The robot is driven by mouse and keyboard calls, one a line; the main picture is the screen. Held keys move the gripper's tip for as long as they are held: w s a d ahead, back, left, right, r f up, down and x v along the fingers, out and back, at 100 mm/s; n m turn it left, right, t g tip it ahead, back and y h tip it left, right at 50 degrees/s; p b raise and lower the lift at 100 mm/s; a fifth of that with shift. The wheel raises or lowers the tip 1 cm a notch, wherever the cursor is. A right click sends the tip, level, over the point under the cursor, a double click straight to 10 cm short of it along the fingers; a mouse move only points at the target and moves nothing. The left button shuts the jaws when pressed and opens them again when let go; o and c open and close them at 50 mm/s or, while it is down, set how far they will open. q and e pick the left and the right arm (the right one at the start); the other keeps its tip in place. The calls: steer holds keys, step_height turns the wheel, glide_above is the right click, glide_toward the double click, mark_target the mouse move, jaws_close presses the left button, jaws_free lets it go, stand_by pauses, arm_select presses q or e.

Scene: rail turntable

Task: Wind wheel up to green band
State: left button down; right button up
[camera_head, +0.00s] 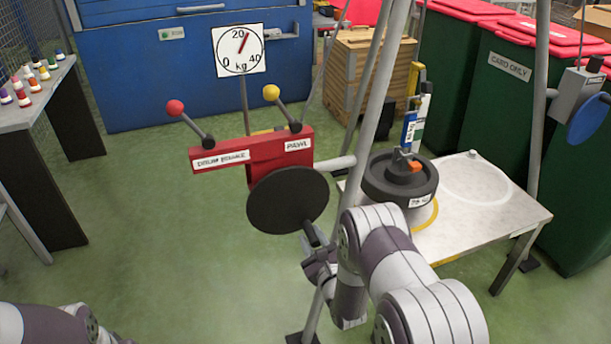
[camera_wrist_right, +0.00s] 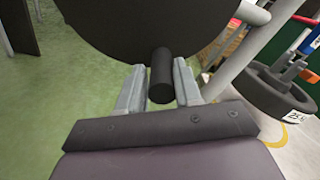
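The winch is a red box (camera_head: 285,150) with a black disc (camera_head: 287,200) on its front. A dark crank handle (camera_wrist_right: 161,75) juts from the disc. My right gripper (camera_head: 312,248) is at the disc's lower right edge. A dark wheel (camera_head: 400,178) with an orange hook piece (camera_head: 407,160) on top is above a pale round base on the table. A coloured gauge strip (camera_head: 413,130) stands behind it; its green band is small. My left gripper is not in view.
A red-knobbed lever (camera_head: 175,108) sits by the "drum brake" label, a yellow-knobbed lever (camera_head: 272,93) by "pawl". The dial (camera_head: 239,50) needle points just past 20 kg. Grey poles (camera_head: 365,110) stand close to my right arm. The table (camera_head: 480,225) is clear at right.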

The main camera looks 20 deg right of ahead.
steer(key=o, duration=0.4)
steer(key=shift+f, duration=0.15)
steer(key=shift+r, duration=0.2)
steer(key=shift+s, duration=0.1)
steer(key=s+p, duration=0.2)
steer(key=s, duration=0.5)
steer(key=shift+s+r, duration=0.1)
steer(key=shift+s, duration=0.2)
